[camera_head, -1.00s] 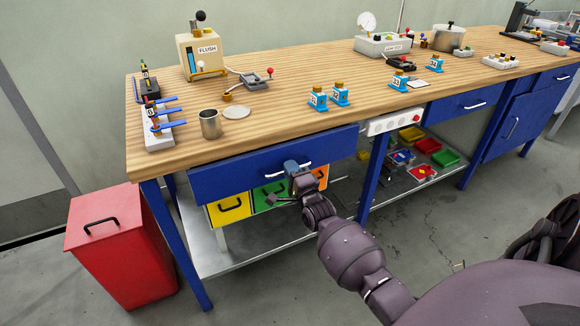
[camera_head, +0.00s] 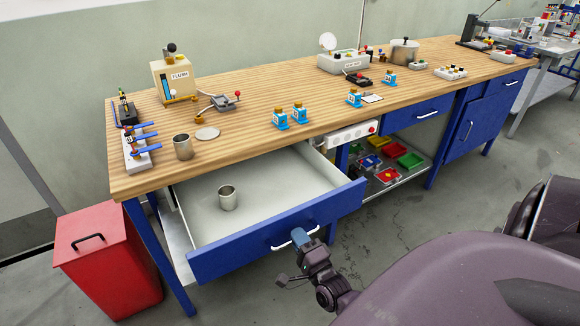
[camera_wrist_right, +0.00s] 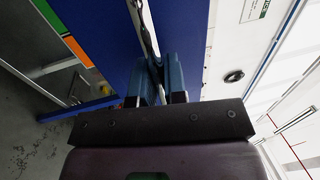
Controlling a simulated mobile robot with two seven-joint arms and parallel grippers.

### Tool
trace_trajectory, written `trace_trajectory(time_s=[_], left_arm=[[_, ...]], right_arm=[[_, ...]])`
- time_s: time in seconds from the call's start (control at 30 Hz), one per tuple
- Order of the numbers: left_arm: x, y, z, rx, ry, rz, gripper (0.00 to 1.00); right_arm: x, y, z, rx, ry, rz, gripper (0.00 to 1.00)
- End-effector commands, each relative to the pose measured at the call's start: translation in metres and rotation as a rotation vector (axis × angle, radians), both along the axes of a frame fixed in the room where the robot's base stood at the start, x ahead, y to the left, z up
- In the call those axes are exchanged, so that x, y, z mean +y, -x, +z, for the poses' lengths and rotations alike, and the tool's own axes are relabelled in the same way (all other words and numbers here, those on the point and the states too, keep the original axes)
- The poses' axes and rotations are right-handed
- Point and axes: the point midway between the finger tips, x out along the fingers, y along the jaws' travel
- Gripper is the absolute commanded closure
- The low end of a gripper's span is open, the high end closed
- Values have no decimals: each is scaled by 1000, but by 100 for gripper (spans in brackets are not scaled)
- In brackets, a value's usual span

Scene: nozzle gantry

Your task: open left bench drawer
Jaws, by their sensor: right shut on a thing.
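The left bench drawer (camera_head: 345,199) has a blue front and a pale grey inside, and it stands pulled well out from under the wooden bench top. A metal cup (camera_head: 228,198) stands upright inside it. My right gripper (camera_head: 300,237) is at the drawer's front, shut on the white bar handle (camera_head: 284,246). In the right wrist view, the blue fingers of the right gripper (camera_wrist_right: 161,75) close on the handle (camera_wrist_right: 147,30) against the blue drawer front (camera_wrist_right: 105,35). My left gripper is not in view.
A red bin (camera_head: 105,262) stands on the floor left of the bench. The bench top (camera_head: 240,140) holds a metal cup (camera_head: 183,147), a flush unit (camera_head: 174,80) and several blue-and-gold nozzles. A white socket strip (camera_head: 350,136) sits right of the drawer.

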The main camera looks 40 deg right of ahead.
Motion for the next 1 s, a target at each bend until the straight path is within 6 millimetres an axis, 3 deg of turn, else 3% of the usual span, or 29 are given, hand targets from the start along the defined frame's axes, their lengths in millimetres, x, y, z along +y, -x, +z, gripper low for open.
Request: trace_trajectory(time_s=[0.1, 0.3, 0.77, 0.8, 0.93, 1.0], left_arm=[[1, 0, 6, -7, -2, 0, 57], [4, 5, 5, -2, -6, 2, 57], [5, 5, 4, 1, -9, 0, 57], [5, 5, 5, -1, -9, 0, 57], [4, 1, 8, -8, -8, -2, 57], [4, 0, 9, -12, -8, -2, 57]], right_arm=[[4, 17, 2, -2, 0, 0, 100], [8, 33, 1, -1, 0, 0, 100], [9, 37, 0, -1, 1, 1, 100], [9, 37, 0, -1, 1, 1, 84], [9, 37, 0, -1, 1, 1, 65], [9, 37, 0, -1, 1, 1, 64]])
